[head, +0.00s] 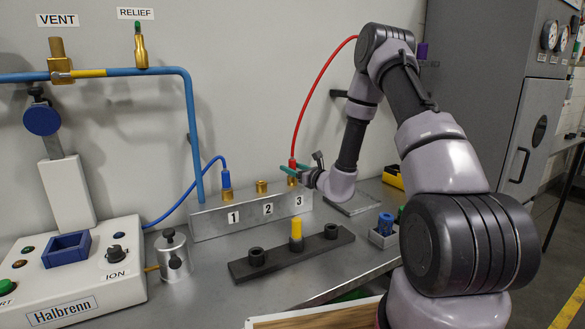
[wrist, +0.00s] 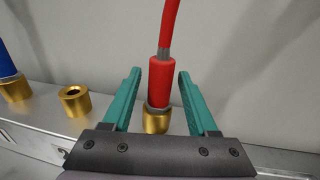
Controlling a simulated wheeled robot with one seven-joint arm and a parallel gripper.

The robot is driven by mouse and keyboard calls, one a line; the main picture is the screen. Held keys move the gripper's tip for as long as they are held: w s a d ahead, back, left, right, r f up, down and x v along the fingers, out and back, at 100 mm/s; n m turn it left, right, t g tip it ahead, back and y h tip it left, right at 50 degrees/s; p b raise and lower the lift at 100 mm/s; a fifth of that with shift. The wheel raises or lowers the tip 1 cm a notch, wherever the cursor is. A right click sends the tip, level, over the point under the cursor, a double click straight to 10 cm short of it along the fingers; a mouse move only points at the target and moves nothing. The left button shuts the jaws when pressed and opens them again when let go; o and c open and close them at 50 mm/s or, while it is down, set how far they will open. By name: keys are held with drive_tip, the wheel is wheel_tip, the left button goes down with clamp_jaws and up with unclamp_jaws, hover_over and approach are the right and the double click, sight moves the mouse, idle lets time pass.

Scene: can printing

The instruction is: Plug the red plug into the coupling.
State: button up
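The red plug (wrist: 159,82) stands upright in the brass coupling marked 3 (wrist: 155,122), with a red hose (head: 307,98) rising from its top. My gripper (wrist: 157,75) is open, with one teal finger on each side of the plug and a visible gap on both sides. In the head view my gripper (head: 293,169) is at the right end of the coupling block (head: 215,218). The coupling marked 2 (head: 262,186) is empty, and it also shows in the wrist view (wrist: 74,101). A blue plug (head: 226,178) sits in the coupling marked 1 (head: 227,195).
A dark bar (head: 325,245) with several holders lies in front of the block, with a yellow-topped piece (head: 296,228) in the middle one. A metal cylinder (head: 173,257) and the white Halbrenn box (head: 75,285) stand left. A blue pipe (head: 192,130) rises behind the block's left end.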

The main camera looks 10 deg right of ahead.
drive_tip(key=shift+s, duration=0.1)
drive_tip(key=v, duration=1)
drive_tip(key=shift+s+d, duration=0.15)
drive_tip(key=shift+s, duration=0.15)
